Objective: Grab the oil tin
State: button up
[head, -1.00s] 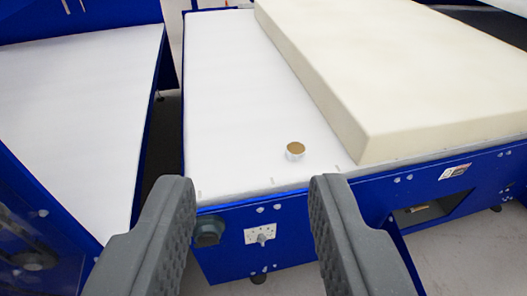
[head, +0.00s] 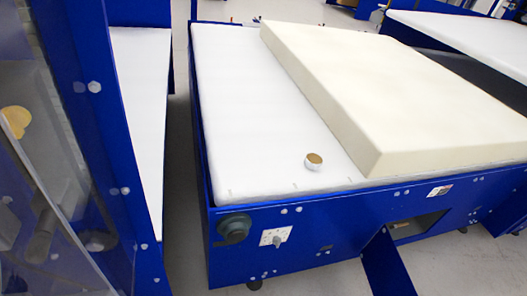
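A small round tin (head: 314,161) with a brown-gold top and pale side sits on the white table surface (head: 240,110), close to the table's front edge. It looks like the oil tin. It stands left of the front corner of a thick cream foam block (head: 400,100), apart from it. Nothing covers it. My gripper does not show in the present view, so its opening and its distance to the tin cannot be seen.
The blue table frame (head: 350,215) carries a dark round knob (head: 234,228) and a socket plate (head: 275,237). A blue flap (head: 390,265) hangs open below. A blue-framed clear panel (head: 50,150) stands close at left. A floor gap separates the tables.

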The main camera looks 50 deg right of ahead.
aim_at(314, 161)
jog(key=u, duration=1.75)
jog(key=k, duration=2.1)
jog(key=z, duration=1.7)
jog(key=i, duration=1.65)
jog(key=u, duration=0.05)
